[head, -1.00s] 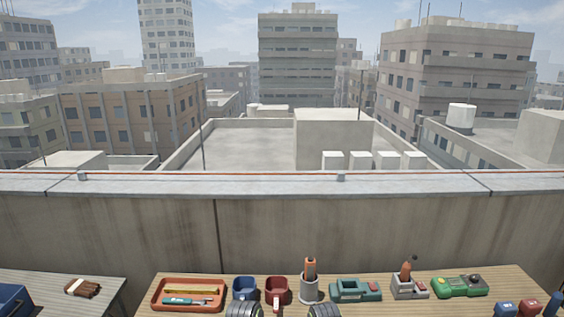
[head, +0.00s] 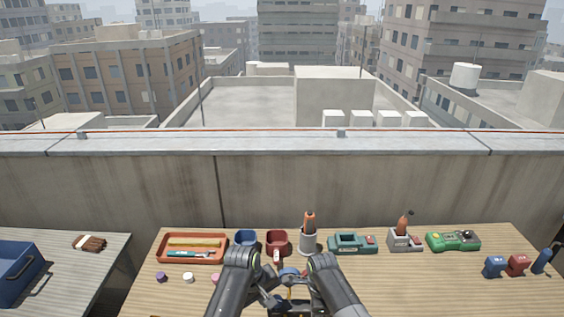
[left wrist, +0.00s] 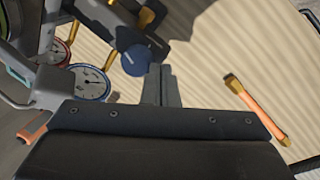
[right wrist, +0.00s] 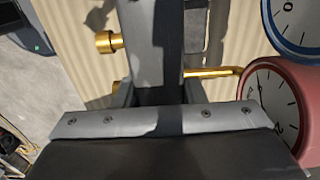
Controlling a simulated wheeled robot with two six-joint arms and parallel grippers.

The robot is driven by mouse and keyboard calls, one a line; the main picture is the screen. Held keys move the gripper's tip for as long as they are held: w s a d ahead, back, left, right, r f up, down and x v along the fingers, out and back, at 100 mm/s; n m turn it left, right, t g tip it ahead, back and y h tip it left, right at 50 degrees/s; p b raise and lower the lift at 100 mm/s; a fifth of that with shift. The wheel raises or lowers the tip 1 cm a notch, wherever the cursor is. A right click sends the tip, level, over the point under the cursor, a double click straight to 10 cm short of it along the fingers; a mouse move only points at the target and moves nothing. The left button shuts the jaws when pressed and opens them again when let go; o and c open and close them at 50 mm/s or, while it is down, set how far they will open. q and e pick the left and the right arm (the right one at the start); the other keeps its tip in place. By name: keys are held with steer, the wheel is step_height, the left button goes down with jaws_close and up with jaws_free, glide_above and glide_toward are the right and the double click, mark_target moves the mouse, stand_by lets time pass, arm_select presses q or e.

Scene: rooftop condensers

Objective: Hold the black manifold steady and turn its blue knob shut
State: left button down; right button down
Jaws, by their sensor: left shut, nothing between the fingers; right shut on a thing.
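In the left wrist view the black manifold (left wrist: 180,25) is at the top, with brass fittings and its blue knob (left wrist: 137,60). A blue-rimmed gauge (left wrist: 90,83) and a red-rimmed gauge (left wrist: 55,52) are left of the knob. My left gripper (left wrist: 161,85) is shut and empty, its tips close beside the knob; I cannot tell whether they touch. In the right wrist view my right gripper (right wrist: 155,95) is shut on the manifold's dark bar (right wrist: 150,40). In the head view my left gripper (head: 270,298) and right gripper (head: 308,292) mostly hide the manifold.
A blue toolbox (head: 18,275) stands left.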

arm_select(q)
steer(key=shift+w, duration=0.4)
steer(key=shift+a, duration=0.2)
steer(key=d+v, duration=0.1)
steer(key=v, duration=0.4)
steer(key=shift+w+a+r, duration=0.2)
steer(key=shift+a+r, duration=0.05)
steer(key=shift+r, duration=0.3)
step_height(320, 180, down, 6)
steer(key=s+d, duration=0.1)
steer(key=s, duration=0.1)
steer(key=shift+d, duration=0.35)
stand_by(0.6)
steer(key=shift+d, duration=0.1)
stand_by(0.5)
